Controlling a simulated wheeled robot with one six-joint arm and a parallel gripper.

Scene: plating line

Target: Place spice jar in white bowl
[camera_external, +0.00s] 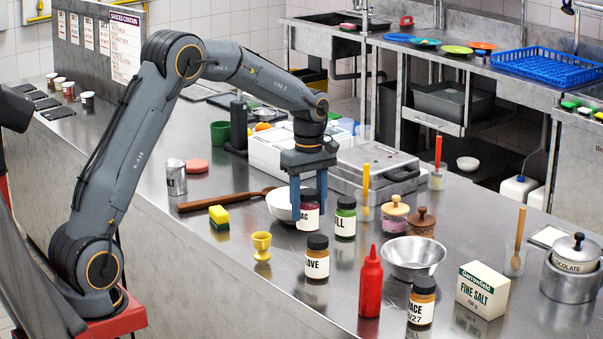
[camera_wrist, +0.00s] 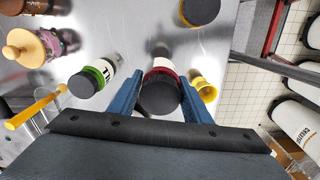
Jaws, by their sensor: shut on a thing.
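A spice jar (camera_external: 308,212) with dark red contents, a black lid and a white label is between the blue fingers of my gripper (camera_external: 308,190). My gripper is shut on this jar, which looks upright; I cannot tell whether its base touches the counter. In the wrist view the jar's black lid (camera_wrist: 158,96) shows between the two fingertips (camera_wrist: 160,88). The white bowl (camera_external: 279,206) is on the counter, just left of and behind the jar in the external view, partly hidden by the jar and a finger. I cannot make out the bowl in the wrist view.
Another jar (camera_external: 317,260), a yellow egg cup (camera_external: 262,245), a red bottle (camera_external: 370,285) and a metal bowl (camera_external: 413,258) stand nearer the front.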

